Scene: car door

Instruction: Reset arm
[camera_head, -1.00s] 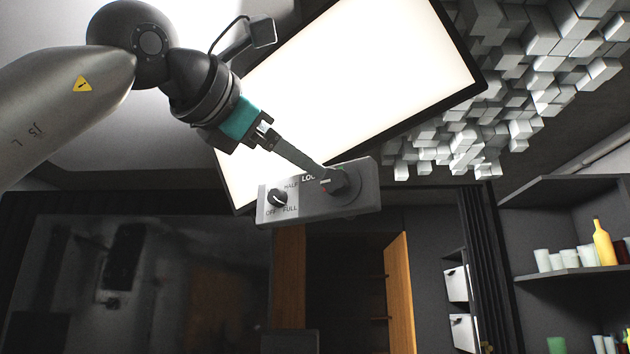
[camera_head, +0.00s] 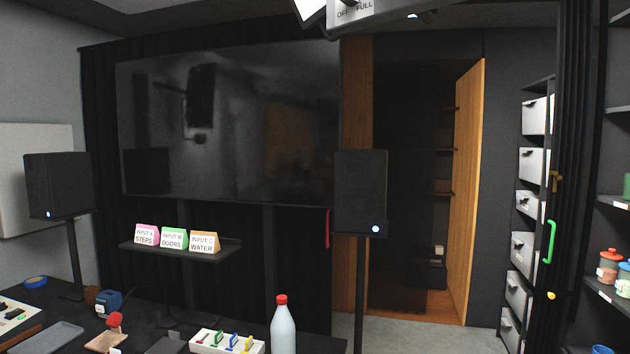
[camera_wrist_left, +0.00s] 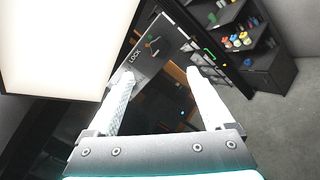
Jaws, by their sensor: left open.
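My left gripper (camera_wrist_left: 160,74) shows in the left wrist view with its two pale fingers apart and nothing between them. A grey control panel marked LOCK (camera_wrist_left: 158,38) lies just beyond the fingertips. The left finger overlaps the panel's lower end in the picture; I cannot tell whether they touch. My left arm is out of the head view. My right gripper is in neither view.
A desk (camera_head: 140,338) with a bottle (camera_head: 283,328) and small items fills the lower left. Speakers (camera_head: 360,190) stand before a dark screen (camera_head: 225,125). A wooden door (camera_head: 467,190) stands open. Shelves (camera_head: 612,200) line the right. A bright panel (camera_wrist_left: 70,40) borders the wrist view's upper left.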

